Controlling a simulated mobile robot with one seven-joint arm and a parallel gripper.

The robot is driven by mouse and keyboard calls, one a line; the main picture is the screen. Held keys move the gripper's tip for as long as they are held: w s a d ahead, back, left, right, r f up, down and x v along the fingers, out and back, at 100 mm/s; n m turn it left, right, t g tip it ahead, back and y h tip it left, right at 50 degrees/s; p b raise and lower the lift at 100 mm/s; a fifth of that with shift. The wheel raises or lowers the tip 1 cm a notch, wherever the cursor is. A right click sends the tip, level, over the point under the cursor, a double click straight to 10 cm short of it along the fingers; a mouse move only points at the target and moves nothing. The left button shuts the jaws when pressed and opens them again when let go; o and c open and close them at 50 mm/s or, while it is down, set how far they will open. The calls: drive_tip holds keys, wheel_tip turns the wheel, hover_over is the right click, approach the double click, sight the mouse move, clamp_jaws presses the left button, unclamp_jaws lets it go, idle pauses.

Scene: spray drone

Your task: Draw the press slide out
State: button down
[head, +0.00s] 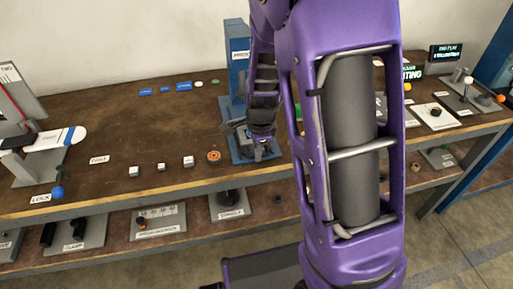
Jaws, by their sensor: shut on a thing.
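The blue press (237,62), labelled PRESS, stands upright at the back middle of the wooden bench, partly behind my purple arm. My gripper (262,150) points down low in front of the press, just above its blue base (246,155). It is shut on the press slide, of which a grey part (229,128) seems to show to the left of the jaws. The jaws' contact and most of the slide are hidden by my wrist and arm, so how far out the slide is cannot be told.
An orange round piece (214,156) and several small white-topped blocks (161,167) lie on the bench left of the press. A lock fixture (48,145) stands at the left. A lower shelf (105,245) holds more fixtures.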

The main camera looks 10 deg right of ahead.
drive_tip(key=shift+s, duration=0.3)
drive_tip(key=shift+f, duration=0.1)
drive_tip(key=c, duration=0.9)
unclamp_jaws()
drive_tip(key=shift+s, duration=0.1)
drive_tip(key=shift+r, duration=0.6)
drive_tip(key=s+r, duration=0.1)
drive_tip(key=r, duration=0.4)
drive_tip(key=s+r+p, duration=0.1)
drive_tip(key=r, duration=0.4)
drive_tip(key=s+r+p, duration=0.1)
drive_tip(key=r, duration=0.5)
drive_tip(key=shift+s, duration=0.15)
